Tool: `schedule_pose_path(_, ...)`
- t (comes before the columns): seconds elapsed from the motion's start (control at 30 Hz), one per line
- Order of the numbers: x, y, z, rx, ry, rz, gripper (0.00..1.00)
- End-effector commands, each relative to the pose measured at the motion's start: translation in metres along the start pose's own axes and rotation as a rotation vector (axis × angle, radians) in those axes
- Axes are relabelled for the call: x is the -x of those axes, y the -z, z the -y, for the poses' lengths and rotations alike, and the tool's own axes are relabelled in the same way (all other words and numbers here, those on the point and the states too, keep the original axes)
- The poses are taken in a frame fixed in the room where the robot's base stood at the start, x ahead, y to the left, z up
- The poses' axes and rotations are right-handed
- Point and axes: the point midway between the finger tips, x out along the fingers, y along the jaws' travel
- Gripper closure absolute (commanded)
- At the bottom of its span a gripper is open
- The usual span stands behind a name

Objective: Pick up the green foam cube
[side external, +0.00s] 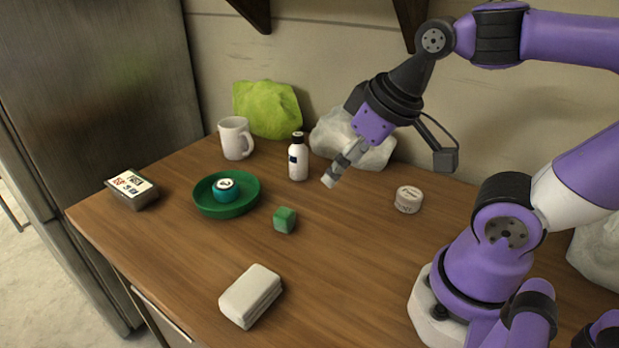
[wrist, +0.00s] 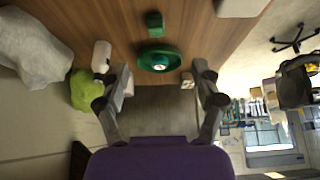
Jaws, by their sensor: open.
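The green foam cube (side external: 284,220) sits on the wooden table, just right of and in front of a green tray. It also shows in the wrist view (wrist: 154,19) near the top, beyond the green tray. My gripper (side external: 329,181) is above the table, to the right of and higher than the cube, apart from it. In the wrist view its two fingers (wrist: 160,75) are spread wide with nothing between them held. Nothing hides the cube.
The green tray (side external: 243,208) holds a teal round thing (side external: 225,190). A bottle (side external: 298,163), mug (side external: 234,139), green bag (side external: 268,108) and grey-white bag (side external: 378,152) stand behind. A white block (side external: 250,296), round tin (side external: 408,200) and dark box (side external: 132,193) lie around.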

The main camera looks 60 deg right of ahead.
Motion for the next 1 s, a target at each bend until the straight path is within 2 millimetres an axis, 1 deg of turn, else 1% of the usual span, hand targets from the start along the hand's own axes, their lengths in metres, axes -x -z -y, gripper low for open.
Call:
schedule_pose_path(0.13,-0.008,0.021,-0.002,0.019,-0.001,0.092,0.24)
schedule_pose_path(0.23,-0.023,0.042,-0.004,0.042,0.001,0.185,0.24)
schedule_pose_path(0.37,-0.053,0.066,-0.007,0.071,0.008,0.305,0.24)
schedule_pose_path(0.4,-0.063,0.071,-0.008,0.08,0.012,0.337,0.24)
schedule_pose_path(0.5,-0.086,0.08,-0.011,0.096,0.019,0.405,0.24)
schedule_pose_path(0.6,-0.102,0.084,-0.012,0.106,0.026,0.45,0.24)
schedule_pose_path(0.73,-0.116,0.083,-0.013,0.114,0.03,0.478,0.24)
schedule_pose_path(1.0,-0.153,0.065,-0.013,0.115,0.031,0.482,0.24)
